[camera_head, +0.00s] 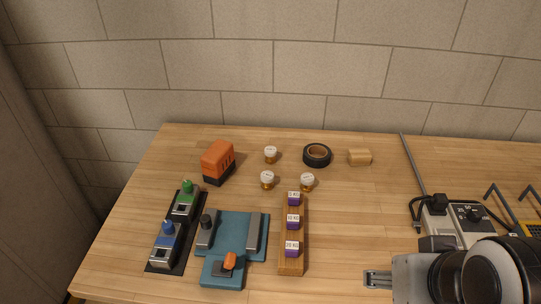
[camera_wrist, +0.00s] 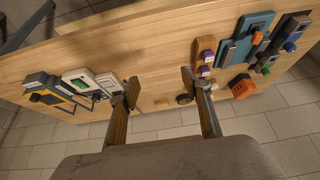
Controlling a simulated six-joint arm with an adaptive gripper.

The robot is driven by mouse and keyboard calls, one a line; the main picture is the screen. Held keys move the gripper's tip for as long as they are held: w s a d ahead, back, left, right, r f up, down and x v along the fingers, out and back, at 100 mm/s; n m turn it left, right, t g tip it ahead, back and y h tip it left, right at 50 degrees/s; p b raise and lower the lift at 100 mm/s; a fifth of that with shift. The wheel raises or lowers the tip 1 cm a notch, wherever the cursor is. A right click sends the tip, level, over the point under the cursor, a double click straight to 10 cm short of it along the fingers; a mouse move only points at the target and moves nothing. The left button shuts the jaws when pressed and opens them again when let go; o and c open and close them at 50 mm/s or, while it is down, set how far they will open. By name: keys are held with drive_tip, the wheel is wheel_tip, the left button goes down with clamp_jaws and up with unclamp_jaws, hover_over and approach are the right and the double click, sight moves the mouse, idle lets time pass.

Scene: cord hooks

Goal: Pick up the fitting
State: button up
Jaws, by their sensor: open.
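No single object in view is clearly marked as the fitting. Candidates are three small white-topped amber pieces, at the back (camera_head: 270,154), in the middle (camera_head: 267,179) and to the right (camera_head: 307,181), all upright on the bench. A wooden rack (camera_head: 291,266) holds three purple-labelled blocks (camera_head: 292,221). My gripper (camera_wrist: 159,84) is open and empty in the wrist view, with its two fingers wide apart above the bench. In the head view my arm covers the bottom right corner and hides part of the bench there.
A teal fixture (camera_head: 231,226) with an orange lever, a black tray with green- and blue-knobbed units (camera_head: 165,252) and an orange block (camera_head: 218,160) stand left. A black tape roll (camera_head: 317,155) and tan block (camera_head: 359,157) lie behind. A grey-white device (camera_head: 455,219) stands right. The centre-right bench is clear.

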drive_tip(key=w+a+r+t+y, duration=0.1)
drive_tip(key=w+a, duration=0.3)
drive_tip(key=w, duration=0.3)
drive_tip(key=w+a+r+n+t+y, duration=0.1)
drive_tip(key=w+a+r, duration=0.1)
drive_tip(key=w+a, duration=0.35)
drive_tip(key=w+a+r+t+y, duration=0.1)
drive_tip(key=w+a, duration=0.1)
drive_tip(key=w, duration=0.7)
drive_tip(key=m+t+h, duration=0.2)
drive_tip(key=t, duration=0.2)
hover_over(271, 157)
drive_tip(key=s, duration=0.7)
wheel_tip(271, 157, down, 11)
drive_tip(key=f+h, duration=0.1)
drive_tip(key=f, duration=0.2)
drive_tip(key=w+a+f+m+h, duration=0.1)
drive_tip(key=f, duration=0.3)
drive_tip(key=f+h, duration=0.1)
drive_tip(key=f, duration=0.3)
drive_tip(key=shift+w+a+f+m+t+h, duration=0.2)
drive_tip(key=shift+w+a+m+t+h, duration=0.1)
drive_tip(key=shift+h, duration=0.1)
drive_tip(key=shift+s+f, duration=0.15)
drive_tip(key=shift+f, duration=0.5)
drive_tip(key=shift+x, duration=1.3)
